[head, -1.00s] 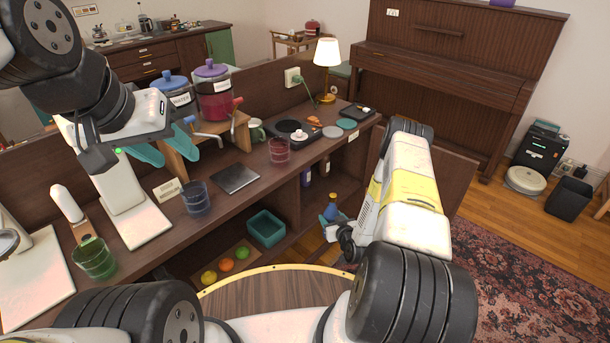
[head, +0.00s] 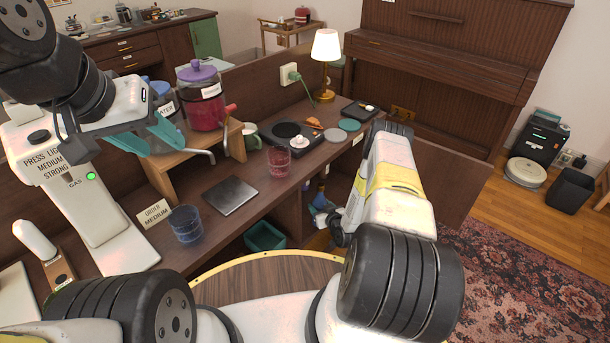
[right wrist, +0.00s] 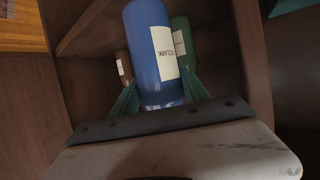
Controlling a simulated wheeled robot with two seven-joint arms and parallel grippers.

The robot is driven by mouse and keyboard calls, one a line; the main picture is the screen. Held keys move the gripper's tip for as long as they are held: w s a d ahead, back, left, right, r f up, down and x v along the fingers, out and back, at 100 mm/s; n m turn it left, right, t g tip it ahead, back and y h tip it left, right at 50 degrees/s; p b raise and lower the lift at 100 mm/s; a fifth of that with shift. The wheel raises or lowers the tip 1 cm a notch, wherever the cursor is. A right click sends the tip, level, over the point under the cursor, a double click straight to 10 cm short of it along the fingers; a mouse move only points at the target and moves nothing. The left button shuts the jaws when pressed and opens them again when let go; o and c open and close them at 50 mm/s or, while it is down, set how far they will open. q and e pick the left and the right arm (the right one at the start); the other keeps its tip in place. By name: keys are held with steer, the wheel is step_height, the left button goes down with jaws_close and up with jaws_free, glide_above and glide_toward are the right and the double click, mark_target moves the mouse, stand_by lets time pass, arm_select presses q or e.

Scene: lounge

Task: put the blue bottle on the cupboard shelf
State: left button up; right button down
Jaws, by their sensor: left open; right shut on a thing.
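The blue bottle (head: 320,199) is upright or nearly so in my right gripper (head: 327,216), at the mouth of the cupboard's open compartment below the counter. In the right wrist view the blue bottle (right wrist: 150,45) with a white label stands between the two teal fingers, which are shut on it. The cupboard shelf compartment (right wrist: 90,45) is around and behind it. Whether the bottle's base touches the shelf is hidden. My left gripper (head: 160,140) is open and empty above the counter at the left, near the drink dispensers.
A green bottle (right wrist: 183,45) and a brown bottle (right wrist: 123,66) stand in the compartment behind the blue one. The compartment's side panel (right wrist: 252,60) is close on the right. A teal bin (head: 265,236) is on the lower shelf.

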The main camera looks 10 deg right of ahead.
steer(key=d+x, duration=0.1)
steer(key=x, duration=1)
steer(key=shift+w+d, duration=0.25)
steer(key=shift+d, duration=0.45)
steer(key=shift+f, duration=0.25)
steer(key=c, duration=0.6)
jaws_free()
steer(key=shift+f, duration=0.1)
steer(key=shift+o, duration=0.2)
steer(key=v, duration=1.2)
steer(key=shift+r, duration=0.2)
